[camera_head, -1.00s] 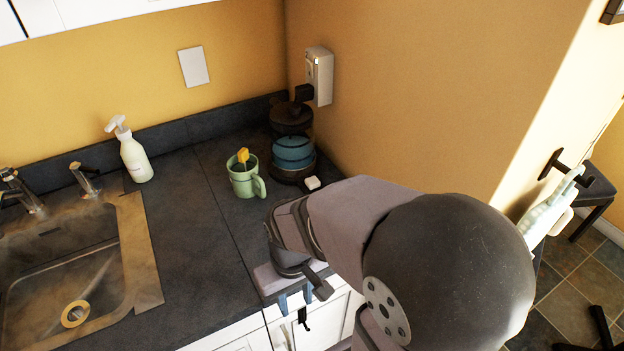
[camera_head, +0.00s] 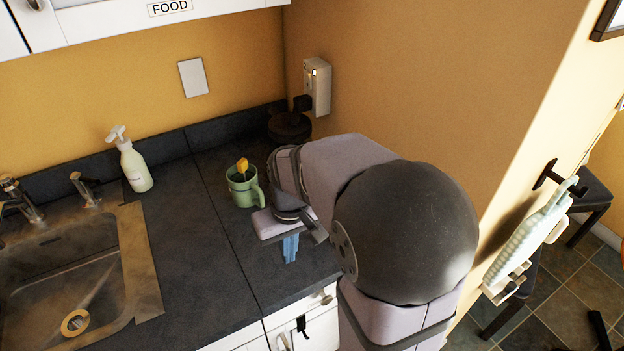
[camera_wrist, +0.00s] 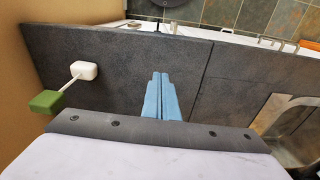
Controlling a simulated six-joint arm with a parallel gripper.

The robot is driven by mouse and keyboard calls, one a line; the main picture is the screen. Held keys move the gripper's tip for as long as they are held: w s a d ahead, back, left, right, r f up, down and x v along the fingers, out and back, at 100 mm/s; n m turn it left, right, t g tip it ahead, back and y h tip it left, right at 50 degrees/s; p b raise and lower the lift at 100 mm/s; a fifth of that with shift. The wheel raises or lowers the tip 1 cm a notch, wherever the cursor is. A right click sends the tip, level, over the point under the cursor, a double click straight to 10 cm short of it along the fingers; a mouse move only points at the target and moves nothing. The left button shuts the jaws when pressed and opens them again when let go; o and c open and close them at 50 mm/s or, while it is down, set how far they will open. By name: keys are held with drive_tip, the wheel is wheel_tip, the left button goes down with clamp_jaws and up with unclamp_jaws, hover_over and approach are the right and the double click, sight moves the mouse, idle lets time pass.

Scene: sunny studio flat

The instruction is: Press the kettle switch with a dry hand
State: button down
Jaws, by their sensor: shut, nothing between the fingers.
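A dark, round-topped vessel (camera_head: 290,128), which may be the kettle, stands in the back corner of the counter in the head view. My arm hides its lower part, and I cannot make out a switch on it. My gripper (camera_head: 290,248) is above the counter, in front of the vessel and right of the green mug. Its blue fingers are together and empty, pointing down. They also show in the wrist view (camera_wrist: 158,80) over bare dark counter.
A soap bottle (camera_head: 135,165) stands by the sink (camera_head: 140,255). A white wall box (camera_head: 317,85) is above the vessel.

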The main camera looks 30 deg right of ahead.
drive_tip(key=w+d+r+t+p, duration=0.2)
drive_tip(key=w+d+r, duration=1.1)
drive_tip(key=w+d, duration=0.1)
drive_tip(key=shift+d, duration=0.65)
drive_tip(key=shift+w+f, duration=0.1)
drive_tip(key=p+x, duration=0.4)
drive_tip(key=x, duration=0.8)
drive_tip(key=shift+f, duration=0.25)
drive_tip(key=shift+f+p, duration=0.35)
drive_tip(key=shift+f, duration=0.35)
